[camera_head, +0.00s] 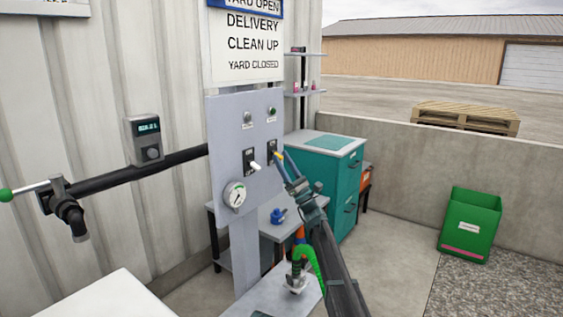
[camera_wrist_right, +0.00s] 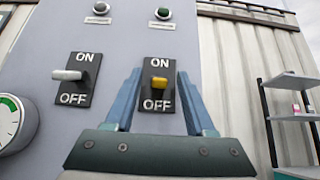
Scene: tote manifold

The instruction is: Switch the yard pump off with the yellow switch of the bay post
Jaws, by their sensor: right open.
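The bay post's grey panel (camera_head: 226,140) carries two switch plates marked ON and OFF. The yellow switch (camera_wrist_right: 159,82) is on the right plate and juts out between the two words; I cannot tell for sure which way it is set. It also shows small in the head view (camera_head: 279,155). My right gripper (camera_wrist_right: 160,70) is open, with one blue finger on each side of the yellow switch plate; contact with the lever is not visible. In the head view the right gripper (camera_head: 284,168) is close to the panel. My left gripper is out of view.
A white switch (camera_wrist_right: 66,75) is left of the yellow one, with a gauge (camera_head: 235,195) below. A green lamp (camera_wrist_right: 163,13) is above the yellow switch, a grey lamp (camera_wrist_right: 101,8) above the white. A teal cabinet (camera_head: 340,190) stands behind my right arm.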

